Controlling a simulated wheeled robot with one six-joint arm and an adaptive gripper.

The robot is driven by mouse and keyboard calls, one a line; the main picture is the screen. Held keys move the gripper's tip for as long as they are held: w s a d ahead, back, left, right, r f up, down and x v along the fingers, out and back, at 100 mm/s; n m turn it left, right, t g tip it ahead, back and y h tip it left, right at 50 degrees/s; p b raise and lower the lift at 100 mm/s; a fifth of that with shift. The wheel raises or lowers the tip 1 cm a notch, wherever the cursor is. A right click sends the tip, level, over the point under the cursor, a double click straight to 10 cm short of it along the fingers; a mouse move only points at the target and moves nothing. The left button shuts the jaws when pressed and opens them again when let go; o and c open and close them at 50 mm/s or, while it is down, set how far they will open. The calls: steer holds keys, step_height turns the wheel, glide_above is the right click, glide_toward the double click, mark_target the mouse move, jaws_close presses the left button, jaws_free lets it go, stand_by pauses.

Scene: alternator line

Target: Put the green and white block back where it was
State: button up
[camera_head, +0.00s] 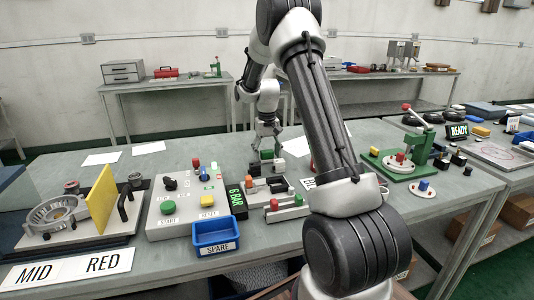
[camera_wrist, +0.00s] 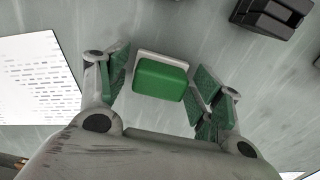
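The green and white block (camera_wrist: 160,79) shows in the wrist view as a green body with a white strip along its far side. It appears to rest on the grey table, and in the head view its green part (camera_head: 267,154) is just below my gripper (camera_head: 267,143). In the wrist view my gripper (camera_wrist: 161,84) is open, with its green-padded fingers on either side of the block. Narrow gaps show between pads and block. Whether the fingertips reach down to block height is hard to tell.
A white printed sheet (camera_wrist: 38,78) lies left of the gripper, and a black part (camera_wrist: 268,16) lies at upper right.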

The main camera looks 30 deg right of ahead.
mark_target(267, 151)
step_height(267, 151, up, 12)
steer(key=s+a+r+t, duration=0.1)
steer(key=s+a+r, duration=0.4)
steer(key=s+r, duration=0.45)
steer(key=s+a+n+t, duration=0.1)
steer(key=s+a, duration=0.2)
steer(key=s, duration=1)
steer(key=s+a+f+n+t, duration=0.1)
steer(key=s+a+t, duration=0.1)
steer(key=s, duration=1.2)
steer(key=shift+a+f+n, duration=0.15)
steer(key=shift+a+n, duration=0.25)
steer(key=shift+a, duration=0.05)
steer(key=shift+s, duration=0.15)
